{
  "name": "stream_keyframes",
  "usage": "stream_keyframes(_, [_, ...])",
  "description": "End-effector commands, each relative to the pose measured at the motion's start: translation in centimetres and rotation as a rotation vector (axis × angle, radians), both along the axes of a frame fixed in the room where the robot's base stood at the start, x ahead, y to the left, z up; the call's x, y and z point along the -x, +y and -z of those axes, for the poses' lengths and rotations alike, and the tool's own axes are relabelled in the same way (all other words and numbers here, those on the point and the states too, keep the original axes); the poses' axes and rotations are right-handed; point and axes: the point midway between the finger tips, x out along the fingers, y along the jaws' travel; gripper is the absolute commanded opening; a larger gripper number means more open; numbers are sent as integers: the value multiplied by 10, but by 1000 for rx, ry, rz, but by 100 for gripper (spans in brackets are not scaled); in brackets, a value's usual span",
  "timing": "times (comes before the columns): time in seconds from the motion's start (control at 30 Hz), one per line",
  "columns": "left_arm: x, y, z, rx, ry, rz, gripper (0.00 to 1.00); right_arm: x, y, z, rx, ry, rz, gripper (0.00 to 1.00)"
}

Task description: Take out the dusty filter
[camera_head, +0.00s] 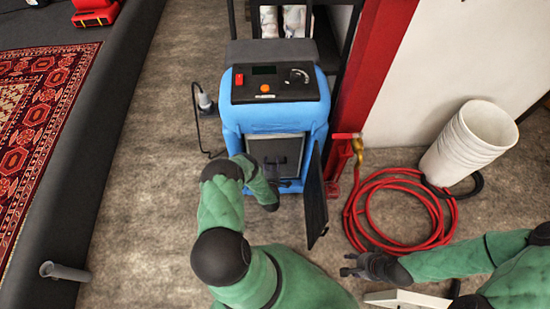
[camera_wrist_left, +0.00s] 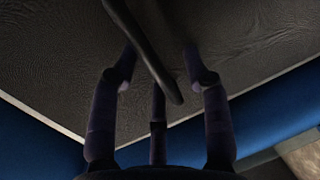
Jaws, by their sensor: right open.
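The dusty filter (camera_head: 272,146) is a dark grey panel in the open front of the blue machine (camera_head: 318,112); a pale frame edge shows in the left wrist view. The machine's dark door (camera_head: 314,200) hangs open to the right. My left gripper (camera_head: 284,183) is in front of the filter. In the left wrist view its fingers (camera_wrist_left: 158,65) are spread, with a dark bar-like handle (camera_wrist_left: 145,45) running between them. They look apart from it, though contact is hard to judge. My right gripper (camera_head: 350,266) is open and empty, low at the right.
A red hose coil (camera_head: 352,222) and stacked white buckets (camera_head: 465,148) lie right of the machine. A red post (camera_head: 376,75) stands behind. A plug with a cable (camera_head: 205,102) is at its left. A patterned rug (camera_head: 35,120) lies far left.

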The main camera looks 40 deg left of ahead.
Motion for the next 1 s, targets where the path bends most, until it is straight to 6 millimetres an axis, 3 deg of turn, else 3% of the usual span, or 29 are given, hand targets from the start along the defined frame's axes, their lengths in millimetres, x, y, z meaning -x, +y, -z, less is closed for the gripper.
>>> stream_keyframes(0.03, [0,0,0,0,0,0,36,0,0,0,0,0,0,44])
stream_keyframes(0.17, [0,0,0,0,0,0,0,0,0,0,0,0,0,44])
stream_keyframes(0.57, [0,0,-3,-1,-1,-1,0,0,0,-2,0,0,0,44])
stream_keyframes(0.9, [-1,1,-41,-2,-3,0,0,0,0,-27,0,0,0,44])
stream_keyframes(1.0, [18,-13,-38,2,3,-1,0,0,0,-33,0,-1,0,44])
